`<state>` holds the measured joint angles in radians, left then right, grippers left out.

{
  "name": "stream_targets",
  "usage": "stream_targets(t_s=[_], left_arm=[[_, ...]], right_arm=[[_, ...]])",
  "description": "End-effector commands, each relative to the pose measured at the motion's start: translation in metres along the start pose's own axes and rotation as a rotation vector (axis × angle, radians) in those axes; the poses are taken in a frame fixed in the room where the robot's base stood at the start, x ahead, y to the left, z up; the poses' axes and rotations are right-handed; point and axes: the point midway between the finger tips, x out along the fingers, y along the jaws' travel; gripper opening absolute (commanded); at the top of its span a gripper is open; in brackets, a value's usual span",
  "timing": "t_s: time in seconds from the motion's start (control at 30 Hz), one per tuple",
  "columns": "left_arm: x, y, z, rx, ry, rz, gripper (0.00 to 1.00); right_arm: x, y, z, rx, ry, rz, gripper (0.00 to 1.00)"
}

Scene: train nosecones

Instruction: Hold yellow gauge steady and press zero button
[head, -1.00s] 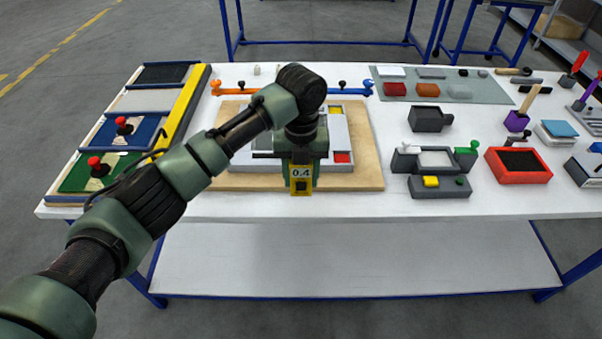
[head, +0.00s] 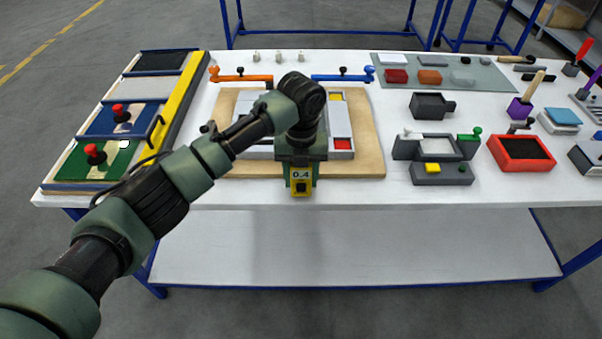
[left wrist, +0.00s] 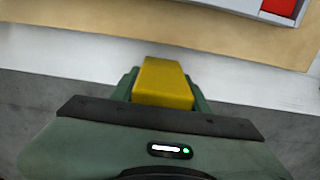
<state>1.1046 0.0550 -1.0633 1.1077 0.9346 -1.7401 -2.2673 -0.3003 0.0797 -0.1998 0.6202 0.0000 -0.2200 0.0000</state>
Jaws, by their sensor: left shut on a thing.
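The yellow gauge (head: 301,187) is held in my left gripper (head: 301,176), at the front edge of the table. Its small display faces the head camera and reads 0.4, with a dark square below it. In the left wrist view the gauge (left wrist: 163,84) shows as a yellow block between the green fingers of the gripper (left wrist: 163,92). The gripper is shut on it. I cannot tell which dark part is the zero button. My right gripper is not in view.
A wooden board (head: 367,163) with a grey frame (head: 342,120) lies behind the gauge. A grey fixture (head: 440,174) with a yellow block and a red tray (head: 521,153) stand to the right. Coloured panels (head: 115,160) lie at left. The lower shelf (head: 350,250) is clear.

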Motion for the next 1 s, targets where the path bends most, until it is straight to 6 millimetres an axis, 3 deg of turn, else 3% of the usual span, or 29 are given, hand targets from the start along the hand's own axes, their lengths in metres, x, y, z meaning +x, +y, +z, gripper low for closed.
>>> stream_targets(t_s=[0.9,1.0], left_arm=[[0.0032,-0.0003,0.0001,0.000,-0.001,0.000,0.00],[0.0037,-0.0001,-0.0001,0.000,0.000,0.000,0.00]], right_arm=[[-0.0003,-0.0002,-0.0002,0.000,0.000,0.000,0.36],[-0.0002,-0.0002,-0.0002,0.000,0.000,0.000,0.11]])
